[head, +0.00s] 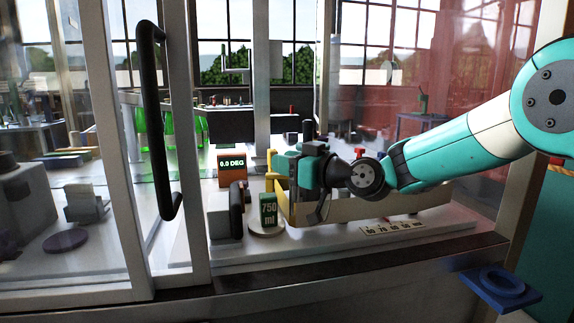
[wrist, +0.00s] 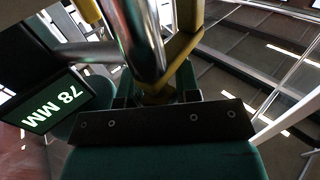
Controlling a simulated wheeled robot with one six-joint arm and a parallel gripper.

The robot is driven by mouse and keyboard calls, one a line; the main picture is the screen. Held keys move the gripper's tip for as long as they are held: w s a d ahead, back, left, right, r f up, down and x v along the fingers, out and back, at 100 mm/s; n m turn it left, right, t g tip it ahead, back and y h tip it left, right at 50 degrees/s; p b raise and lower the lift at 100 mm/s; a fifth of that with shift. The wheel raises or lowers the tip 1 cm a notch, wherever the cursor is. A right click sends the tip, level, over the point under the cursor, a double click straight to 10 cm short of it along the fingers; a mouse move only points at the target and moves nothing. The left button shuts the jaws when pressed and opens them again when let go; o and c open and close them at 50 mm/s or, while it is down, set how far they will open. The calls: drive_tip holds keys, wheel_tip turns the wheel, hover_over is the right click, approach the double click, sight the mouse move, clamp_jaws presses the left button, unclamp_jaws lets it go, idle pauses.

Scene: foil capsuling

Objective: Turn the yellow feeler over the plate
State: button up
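The yellow feeler (head: 270,183) stands just left of my gripper in the head view, above the back edge of the plate. In the wrist view its yellow bar (wrist: 183,45) rises from between my gripper's dark fingers (wrist: 160,94), which appear to close on it; the exact contact is partly hidden. My gripper (head: 298,172) reaches in from the right. The round pale plate (head: 268,232) sits low at the front, with a green "750 ml" block (head: 268,210) upright on it. An orange-framed display (head: 232,168) reads 0.0 DEG.
A display in the wrist view (wrist: 45,105) reads 78 MM, and a shiny metal rod (wrist: 140,35) passes close by the feeler. A black-handled door frame (head: 160,120) stands left. A number scale (head: 393,228) lies on the bench at right. A blue ring holder (head: 500,284) sits outside.

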drive_tip(key=o, duration=0.3)
drive_tip(key=b+v, duration=0.5)
drive_tip(key=v, duration=1.2)
drive_tip(key=shift+s+d, duration=0.2)
drive_tip(key=shift+d, duration=0.05)
drive_tip(key=s+a+f+g+h, duration=0.35)
drive_tip(key=s+f+g, duration=0.2)
drive_tip(key=s, duration=0.55)
drive_tip(key=s+d+f+m+g+h, duration=0.2)
drive_tip(key=s+d+f+h, duration=0.15)
drive_tip(key=s, duration=0.35)
drive_tip(key=s+d+f+m+g+h, duration=0.1)
drive_tip(key=s+d+f+g+h, duration=0.15)
drive_tip(key=s+f, duration=0.35)
drive_tip(key=shift+m+h, duration=0.6)
drive_tip(key=shift+h, duration=0.05)
drive_tip(key=s+r+p, duration=0.1)
drive_tip(key=r+p, duration=0.3)
drive_tip(key=s+d+r+p, duration=0.1)
drive_tip(key=r+p, duration=0.3)
drive_tip(key=s+d+r+p, duration=0.1)
drive_tip(key=r+p, duration=0.3)
drive_tip(key=shift+s+r, duration=0.1)
drive_tip(key=shift+r, duration=0.25)
